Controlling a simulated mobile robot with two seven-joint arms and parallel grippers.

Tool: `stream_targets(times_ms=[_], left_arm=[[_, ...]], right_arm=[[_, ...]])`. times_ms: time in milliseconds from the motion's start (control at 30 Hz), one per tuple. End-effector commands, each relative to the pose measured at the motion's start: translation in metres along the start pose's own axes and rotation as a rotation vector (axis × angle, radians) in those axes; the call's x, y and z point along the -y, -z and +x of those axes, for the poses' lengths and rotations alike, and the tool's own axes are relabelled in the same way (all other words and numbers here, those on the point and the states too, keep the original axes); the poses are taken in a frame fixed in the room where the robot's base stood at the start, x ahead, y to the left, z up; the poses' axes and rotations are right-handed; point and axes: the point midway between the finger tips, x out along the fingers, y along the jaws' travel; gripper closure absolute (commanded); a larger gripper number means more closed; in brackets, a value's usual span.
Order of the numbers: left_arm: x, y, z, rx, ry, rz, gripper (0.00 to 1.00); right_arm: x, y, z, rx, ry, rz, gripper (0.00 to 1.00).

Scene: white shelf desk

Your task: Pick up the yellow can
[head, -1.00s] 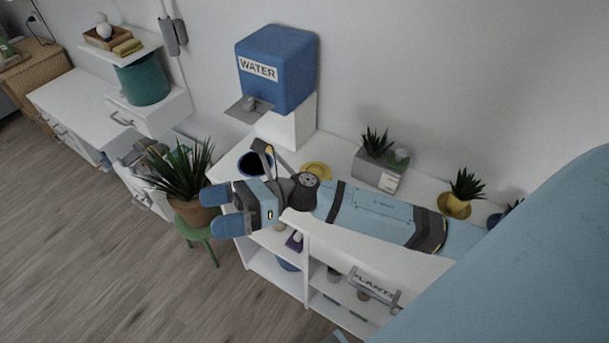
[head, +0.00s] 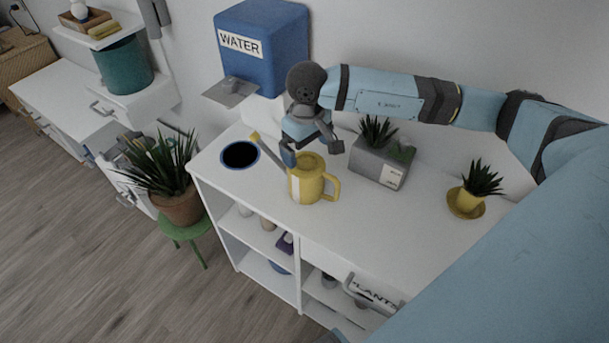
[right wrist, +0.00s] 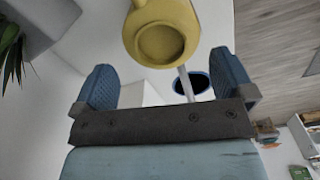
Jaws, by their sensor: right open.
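The yellow can (head: 306,188) is a watering can standing upright on the white desk (head: 420,232). Its spout points to the upper left and its handle is on the right. My right gripper (head: 311,151) is open and empty, its fingers pointing down just above and behind the can's top. In the right wrist view the can (right wrist: 165,32) shows beyond the open fingers of my right gripper (right wrist: 163,84), with nothing between them. I cannot tell whether a finger touches the can in the head view. My left gripper is not in view.
A grey planter (head: 380,168) stands right of the can, and a small yellow pot (head: 466,203) further right. A dark round hole with a blue rim (head: 240,155) is at left. The blue water box (head: 262,45) hangs behind. A potted plant (head: 178,207) stands beside the desk.

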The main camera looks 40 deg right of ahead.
Motion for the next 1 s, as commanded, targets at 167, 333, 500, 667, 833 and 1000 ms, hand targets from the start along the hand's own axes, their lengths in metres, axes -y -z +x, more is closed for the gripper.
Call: stream_targets(times_ms=[167, 333, 500, 667, 833, 1000], left_arm=[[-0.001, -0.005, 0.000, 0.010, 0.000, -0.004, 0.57], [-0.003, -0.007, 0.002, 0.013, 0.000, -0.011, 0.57], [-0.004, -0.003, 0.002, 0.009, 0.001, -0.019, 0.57], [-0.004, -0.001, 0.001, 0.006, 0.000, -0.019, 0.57], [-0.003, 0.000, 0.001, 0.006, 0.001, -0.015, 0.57], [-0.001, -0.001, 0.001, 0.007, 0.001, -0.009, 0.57]], right_arm=[[0.000, 0.000, 0.027, 0.001, 0.003, 0.003, 0.00], [0.001, 0.000, 0.036, 0.000, 0.002, 0.002, 0.00], [0.002, 0.002, 0.053, 0.002, 0.004, 0.002, 0.00], [0.002, 0.004, 0.078, 0.002, 0.005, 0.003, 0.00], [0.002, 0.005, 0.086, -0.001, 0.003, 0.002, 0.00], [0.002, 0.005, 0.086, -0.001, 0.003, 0.002, 0.09]])
